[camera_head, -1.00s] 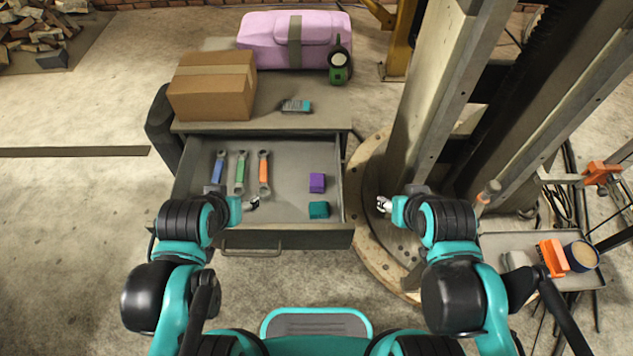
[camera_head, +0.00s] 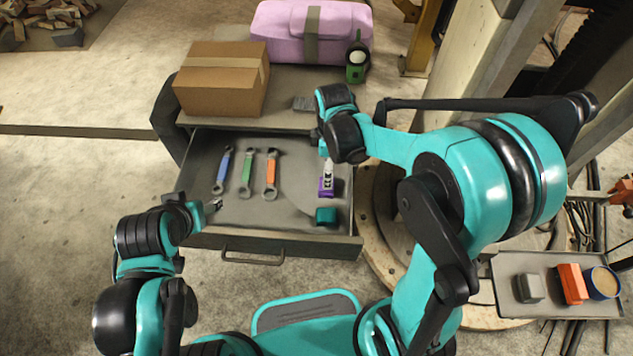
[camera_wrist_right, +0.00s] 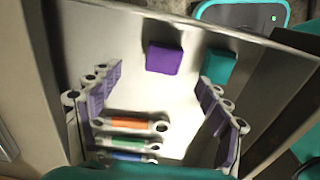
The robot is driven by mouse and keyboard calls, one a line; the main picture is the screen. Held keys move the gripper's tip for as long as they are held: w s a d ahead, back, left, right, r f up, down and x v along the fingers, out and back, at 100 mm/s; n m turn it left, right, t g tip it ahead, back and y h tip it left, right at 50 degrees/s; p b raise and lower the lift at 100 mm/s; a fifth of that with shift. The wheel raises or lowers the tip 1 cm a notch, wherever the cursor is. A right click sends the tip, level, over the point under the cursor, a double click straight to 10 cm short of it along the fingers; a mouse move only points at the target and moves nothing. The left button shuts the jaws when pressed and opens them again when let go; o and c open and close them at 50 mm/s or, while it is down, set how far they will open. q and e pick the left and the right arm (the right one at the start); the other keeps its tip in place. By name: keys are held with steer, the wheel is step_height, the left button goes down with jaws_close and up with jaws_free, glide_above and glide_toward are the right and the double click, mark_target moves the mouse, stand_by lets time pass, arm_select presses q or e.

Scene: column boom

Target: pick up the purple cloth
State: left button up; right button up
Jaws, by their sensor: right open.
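The purple cloth (camera_head: 326,190) looks like a small folded block and lies in the right part of the open drawer. In the right wrist view the purple cloth (camera_wrist_right: 163,58) shows fully, beyond the fingertips. My right gripper (camera_head: 327,172) is over the drawer, pointing down above the cloth and partly covering it in the head view. In its wrist view the right gripper (camera_wrist_right: 158,80) is open, its purple-padded fingers wide apart with nothing between them. My left gripper (camera_head: 214,205) is at the drawer's front left; its jaws are too small to read.
The drawer (camera_head: 290,240) also holds a teal block (camera_head: 326,215) near the cloth, and blue (camera_head: 223,170), green (camera_head: 247,173) and orange (camera_head: 271,174) wrenches. A cardboard box (camera_head: 220,85) and pink case (camera_head: 312,35) stand behind. A tray (camera_head: 556,309) sits at right.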

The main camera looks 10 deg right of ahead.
mark_target(322, 193)
arm_select(q)
steer(key=shift+s+f+b, duration=0.15)
steer(key=shift+f+b, duration=0.45)
arm_select(e)
step_height(322, 193, down, 3)
steer(key=shift+a+r, duration=0.1)
arm_select(q)
step_height(322, 193, down, 2)
steer(key=shift+f+b, duration=0.25)
steer(key=shift+b, duration=0.95)
arm_select(e)
steer(key=f, duration=0.4)
steer(key=shift+s+a+f, duration=0.2)
steer(key=shift+s, duration=0.1)
arm_select(q)
steer(key=shift+f, duration=0.1)
arm_select(e)
steer(key=shift+f, duration=0.4)
steer(key=shift+r, duration=0.1)
steer(key=shift+c, duration=0.9)
steer(key=c, duration=1.1)
